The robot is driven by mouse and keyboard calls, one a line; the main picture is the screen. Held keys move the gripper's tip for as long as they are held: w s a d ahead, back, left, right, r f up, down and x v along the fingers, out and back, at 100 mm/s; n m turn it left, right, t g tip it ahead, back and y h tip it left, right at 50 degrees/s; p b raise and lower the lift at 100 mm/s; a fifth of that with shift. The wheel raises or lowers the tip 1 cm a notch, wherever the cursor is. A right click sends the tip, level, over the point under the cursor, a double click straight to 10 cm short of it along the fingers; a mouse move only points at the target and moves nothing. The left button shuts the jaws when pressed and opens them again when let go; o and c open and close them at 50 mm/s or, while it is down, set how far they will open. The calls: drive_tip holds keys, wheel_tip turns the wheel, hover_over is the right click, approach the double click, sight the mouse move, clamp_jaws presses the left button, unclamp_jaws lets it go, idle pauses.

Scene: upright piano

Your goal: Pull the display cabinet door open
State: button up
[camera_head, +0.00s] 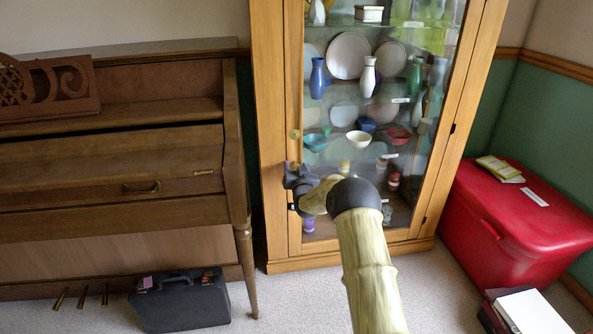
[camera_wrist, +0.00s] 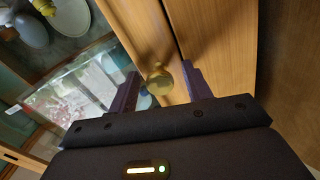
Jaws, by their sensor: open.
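The wooden display cabinet (camera_head: 268,120) stands in the middle of the head view, with its glass door (camera_head: 395,150) shut. The door has a wooden frame, and its hinges show on the right side. A round brass knob (camera_head: 295,134) sits on the door's left stile. My gripper (camera_head: 298,170) is open just below the knob in the head view. In the wrist view, the knob (camera_wrist: 158,79) lies between the two open fingers of my gripper (camera_wrist: 160,72), with gaps visible on both sides. Whether the fingers reach around its full depth is unclear.
A brown upright piano (camera_head: 110,175) stands left of the cabinet, with a black case (camera_head: 180,303) on the carpet before it. A red chest (camera_head: 515,215) stands right, and books (camera_head: 530,311) lie in front. Vases and dishes fill the cabinet shelves. Carpet before the cabinet is clear.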

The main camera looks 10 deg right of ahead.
drive_tip(key=shift+w, duration=0.1)
clamp_jaws()
idle(0.3)
